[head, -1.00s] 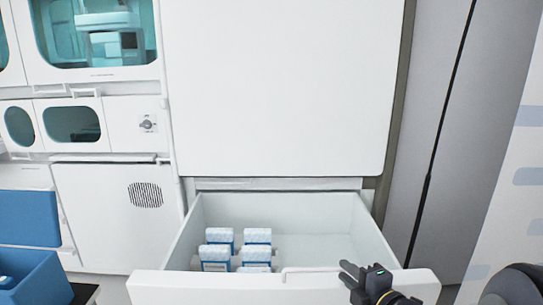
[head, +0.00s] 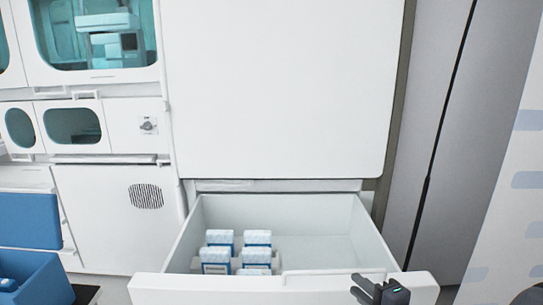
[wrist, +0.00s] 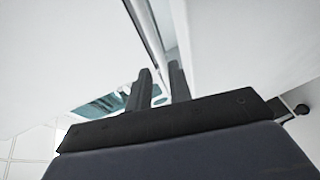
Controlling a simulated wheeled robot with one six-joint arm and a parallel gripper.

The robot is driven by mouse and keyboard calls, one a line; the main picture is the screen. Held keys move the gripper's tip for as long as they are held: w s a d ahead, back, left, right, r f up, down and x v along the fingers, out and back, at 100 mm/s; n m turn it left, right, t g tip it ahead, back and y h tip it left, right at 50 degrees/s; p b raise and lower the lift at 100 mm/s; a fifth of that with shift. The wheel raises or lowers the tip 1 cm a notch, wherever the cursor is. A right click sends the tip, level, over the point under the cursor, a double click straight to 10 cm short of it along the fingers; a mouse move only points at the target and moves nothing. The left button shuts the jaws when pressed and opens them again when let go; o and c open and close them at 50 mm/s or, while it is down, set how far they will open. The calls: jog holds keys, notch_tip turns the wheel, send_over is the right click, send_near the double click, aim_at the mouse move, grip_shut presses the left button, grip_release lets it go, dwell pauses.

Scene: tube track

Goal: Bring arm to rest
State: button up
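My gripper (head: 358,287) shows at the bottom of the head view, in front of the right part of the open drawer's front. In the wrist view my gripper (wrist: 160,72) has its two dark fingers apart with nothing between them. The white drawer (head: 220,290) is pulled out below a large white panel. A pale handle bar (head: 333,273) runs along the top of its front. I cannot tell whether my fingers touch the drawer. Most of my arm is out of view.
Several white and blue boxes (head: 257,255) stand in the drawer's left half; its right half is empty. A blue bin (head: 40,280) is at lower left. White cabinets (head: 105,200) stand left, a grey door panel (head: 430,120) right.

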aim_at(346, 272)
jog(key=x, duration=0.6)
jog(key=b+x, duration=0.1)
jog(key=x, duration=0.2)
jog(key=shift+w+d+r, duration=0.15)
jog(key=shift+d, duration=0.15)
jog(key=shift+w, duration=0.55)
